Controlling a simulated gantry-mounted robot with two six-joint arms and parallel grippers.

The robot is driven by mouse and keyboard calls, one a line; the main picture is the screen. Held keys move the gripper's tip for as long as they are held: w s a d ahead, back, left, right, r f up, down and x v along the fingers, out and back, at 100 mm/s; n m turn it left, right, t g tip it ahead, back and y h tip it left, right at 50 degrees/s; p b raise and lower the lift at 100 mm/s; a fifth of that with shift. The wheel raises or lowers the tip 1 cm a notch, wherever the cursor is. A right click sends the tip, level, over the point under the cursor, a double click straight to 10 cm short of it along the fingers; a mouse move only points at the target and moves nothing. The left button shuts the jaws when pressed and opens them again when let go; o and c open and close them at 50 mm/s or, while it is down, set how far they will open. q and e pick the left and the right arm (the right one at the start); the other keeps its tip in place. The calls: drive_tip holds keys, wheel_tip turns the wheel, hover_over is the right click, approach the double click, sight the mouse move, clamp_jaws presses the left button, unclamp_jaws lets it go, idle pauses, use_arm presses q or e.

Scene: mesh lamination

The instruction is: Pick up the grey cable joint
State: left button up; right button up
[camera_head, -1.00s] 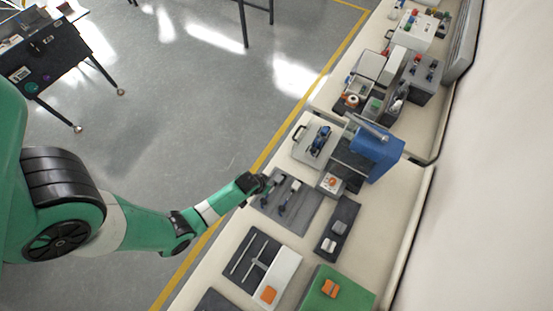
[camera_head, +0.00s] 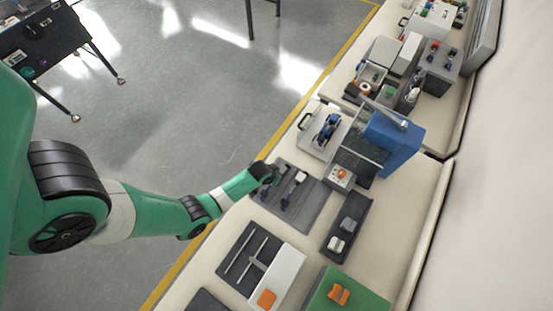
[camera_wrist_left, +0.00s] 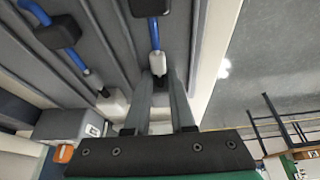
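A grey slotted tray (camera_head: 314,203) holds two blue cables with dark blocks. One cable (camera_wrist_left: 154,33) ends in a grey cable joint (camera_wrist_left: 158,65), seen in the left wrist view. The other cable (camera_wrist_left: 77,60) ends in a white joint (camera_wrist_left: 117,104), which also shows in the head view (camera_head: 300,177). My left gripper (camera_head: 269,178) is low over the tray's floor-side edge. In the wrist view its two fingers (camera_wrist_left: 160,85) are apart, with the grey joint between or just beyond their tips; contact cannot be told. My right gripper is not in view.
A dark tray (camera_head: 325,257) with a grey and a white block lies to the right. A blue machine (camera_head: 392,142) stands beyond, beside a plate with a handle (camera_head: 312,140). A white-and-black fixture (camera_head: 285,275) and a green board (camera_head: 358,296) lie nearer. The table edge is below my left arm.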

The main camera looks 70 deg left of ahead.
use_arm(q)
drive_tip(key=shift+r, duration=0.1)
clamp_jaws()
drive_tip(key=shift+r, duration=0.15)
drive_tip(key=shift+r+p, duration=0.3)
drive_tip(key=shift+p, duration=0.1)
drive_tip(key=r+p, duration=0.4)
drive_tip(key=shift+s, duration=0.35)
drive_tip(key=s+d+r+p, duration=0.3)
drive_tip(key=s+r+p, duration=0.4)
drive_tip(key=s, duration=0.6)
drive_tip(key=shift+d+r, duration=0.2)
drive_tip(key=shift+r, duration=0.4)
